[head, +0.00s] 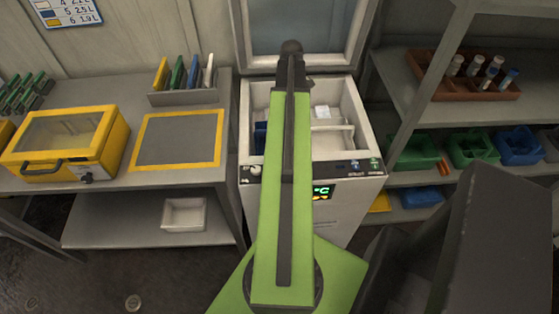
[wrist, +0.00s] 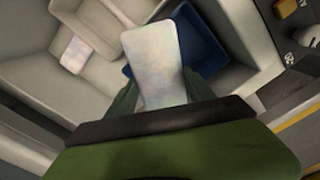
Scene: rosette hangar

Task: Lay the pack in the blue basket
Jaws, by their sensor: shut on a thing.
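A pale, whitish flat pack (wrist: 154,62) is between the green fingers of my gripper (wrist: 160,94), which is shut on it. The pack is held up in front of the wrist camera and covers part of the blue basket (wrist: 207,42) behind it. The blue basket is inside an open white chest, and a strip of it shows at the left of the chest in the head view (head: 260,136). My arm hides most of the basket there. My gripper and the held pack cannot be made out in the head view.
The chest (head: 374,150) has its lid (head: 352,30) raised at the back and a divider inside. Another pale pack (head: 322,112) lies in a white compartment. A bench with a yellow case (head: 65,140) is left; shelves with bins (head: 412,152) stand right.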

